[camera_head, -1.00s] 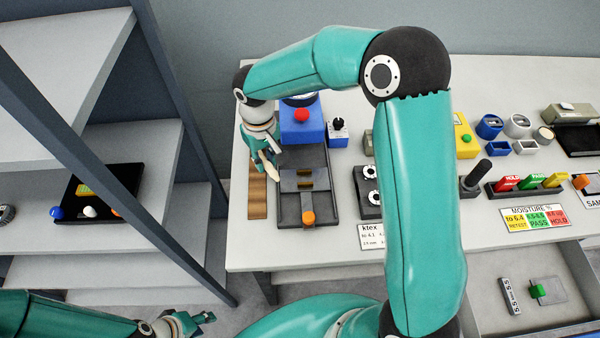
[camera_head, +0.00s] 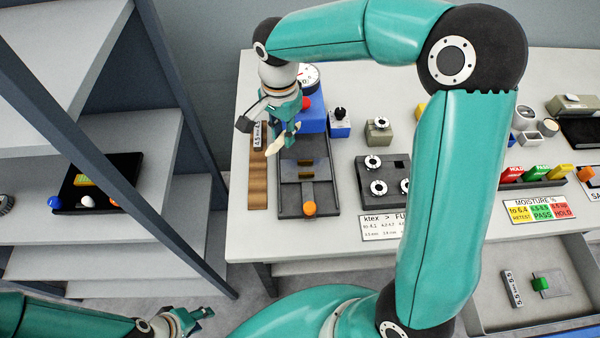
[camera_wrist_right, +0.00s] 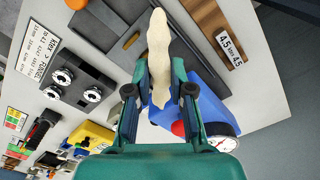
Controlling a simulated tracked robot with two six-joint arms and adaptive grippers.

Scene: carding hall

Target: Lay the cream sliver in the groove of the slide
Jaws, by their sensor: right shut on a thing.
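My right gripper (camera_head: 281,132) is shut on the cream sliver (camera_head: 274,146). In the right wrist view the sliver (camera_wrist_right: 159,48) is a long pale strip between the fingers (camera_wrist_right: 160,88), sticking out well beyond their tips. The slide (camera_head: 294,197) is a dark grey tray with an orange knob (camera_head: 309,208) at its front end. The sliver hangs over the slide's back left part, near the wooden strip; its height above cannot be told. The groove shows no sliver in it. My left gripper (camera_head: 203,315) is low at the left, off the table; its finger opening is unclear.
A blue device (camera_head: 312,118) with a red button and a dial stands behind the slide. A wooden strip (camera_head: 258,185) with a 4.5 label lies to its left. A dark block with discs (camera_head: 382,187) is to the right. A shelf with a black tray (camera_head: 115,185) stands further left.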

